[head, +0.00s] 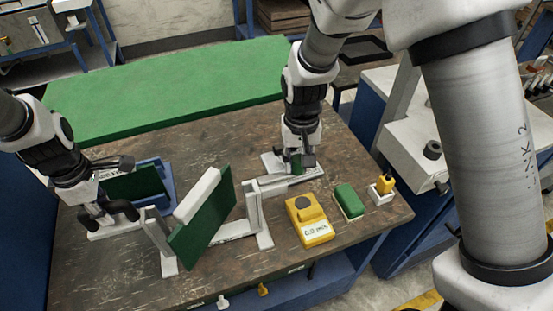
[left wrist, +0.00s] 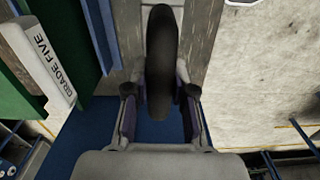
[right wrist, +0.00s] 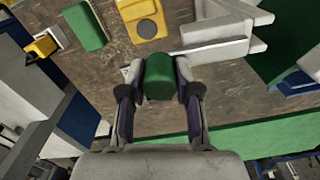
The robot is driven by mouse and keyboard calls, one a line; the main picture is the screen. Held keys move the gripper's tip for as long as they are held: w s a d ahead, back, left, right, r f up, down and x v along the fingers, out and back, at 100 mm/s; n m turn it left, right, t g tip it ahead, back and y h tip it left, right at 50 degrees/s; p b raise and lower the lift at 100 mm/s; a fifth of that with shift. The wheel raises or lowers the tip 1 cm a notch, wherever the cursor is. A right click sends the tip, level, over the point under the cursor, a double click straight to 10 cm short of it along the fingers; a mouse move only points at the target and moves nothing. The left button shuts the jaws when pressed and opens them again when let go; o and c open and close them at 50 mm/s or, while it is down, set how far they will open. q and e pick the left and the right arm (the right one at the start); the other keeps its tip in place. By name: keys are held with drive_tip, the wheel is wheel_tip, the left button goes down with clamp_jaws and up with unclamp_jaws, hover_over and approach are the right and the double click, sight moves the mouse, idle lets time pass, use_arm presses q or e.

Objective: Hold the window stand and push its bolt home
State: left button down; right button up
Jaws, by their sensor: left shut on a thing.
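A stand with a green panel in a blue frame (head: 167,183) and a white base is at the left of the table; I cannot be sure it is the window stand. My left gripper (head: 120,212) is shut on a black curved handle (left wrist: 160,60) near that base. My right gripper (head: 298,160) has its fingertips against both sides of a green block (right wrist: 160,77), at a white base further back to the right. I cannot make out the bolt; the gripper and its arm hide part of the left stand.
A tilted green panel (head: 205,230) with a white bar stands between my grippers, on white brackets (head: 258,222). A yellow box (head: 310,225), a green-topped block (head: 348,201) and a small yellow piece (head: 385,184) stand at the right. The front left tabletop (head: 115,270) is clear.

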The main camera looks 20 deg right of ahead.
clamp_jaws()
drive_tip(key=shift+a, duration=1.4)
drive_tip(key=o, duration=0.9)
unclamp_jaws()
wheel_tip(320, 180, up, 12)
